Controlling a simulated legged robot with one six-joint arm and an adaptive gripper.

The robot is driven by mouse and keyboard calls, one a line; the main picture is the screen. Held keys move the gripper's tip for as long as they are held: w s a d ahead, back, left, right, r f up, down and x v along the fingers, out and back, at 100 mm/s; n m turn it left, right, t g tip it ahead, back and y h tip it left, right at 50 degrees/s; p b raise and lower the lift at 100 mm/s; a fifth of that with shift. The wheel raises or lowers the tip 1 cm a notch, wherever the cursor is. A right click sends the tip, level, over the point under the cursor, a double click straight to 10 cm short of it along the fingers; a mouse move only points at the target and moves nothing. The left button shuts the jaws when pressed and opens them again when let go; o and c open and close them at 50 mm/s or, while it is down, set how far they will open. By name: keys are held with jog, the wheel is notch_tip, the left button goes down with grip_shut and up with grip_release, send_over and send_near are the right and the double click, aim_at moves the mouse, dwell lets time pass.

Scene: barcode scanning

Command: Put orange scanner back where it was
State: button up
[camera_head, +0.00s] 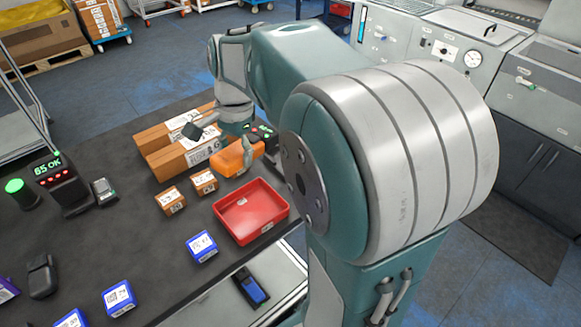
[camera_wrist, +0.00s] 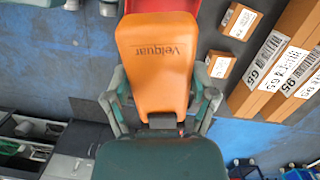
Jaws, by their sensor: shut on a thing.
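The orange scanner (camera_head: 230,161) is held in my gripper (camera_head: 247,146) above the dark table, between the long cardboard boxes and the red tray in the head view. In the wrist view the scanner (camera_wrist: 157,62) shows its broad orange face with the word "Velquar". The fingers of my gripper (camera_wrist: 161,92) are shut on it from both sides near its lower part. The scanner's underside is hidden. I cannot tell how high it is above the table.
An empty-looking red tray (camera_head: 250,212) lies just in front. Two small brown boxes (camera_head: 170,200) (camera_head: 204,182) sit left of it. Long cardboard boxes (camera_head: 172,138) lie behind. A display stand (camera_head: 62,180) is at left, and a blue box (camera_head: 202,247) nearer. Bare table lies left of centre.

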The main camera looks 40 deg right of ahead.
jog(key=s+d+f+m+h, duration=0.2)
jog(key=s+d+f+m, duration=0.15)
jog(key=s+d, duration=0.5)
jog(key=shift+n+t, duration=0.3)
jog(key=shift+n, duration=0.05)
jog(key=w+d+f, duration=0.2)
jog(key=w+f, duration=0.1)
jog(key=w, duration=0.1)
jog(key=w+d+f, duration=0.2)
jog(key=w+f, duration=0.2)
jog(key=w+d+f, duration=0.2)
jog(key=w+f, duration=0.1)
jog(key=shift+w+d+f, duration=0.35)
jog(key=shift+w+f, duration=0.05)
jog(key=shift+f, duration=1.5)
jog(key=o, duration=1.2)
jog(key=shift+f, duration=0.1)
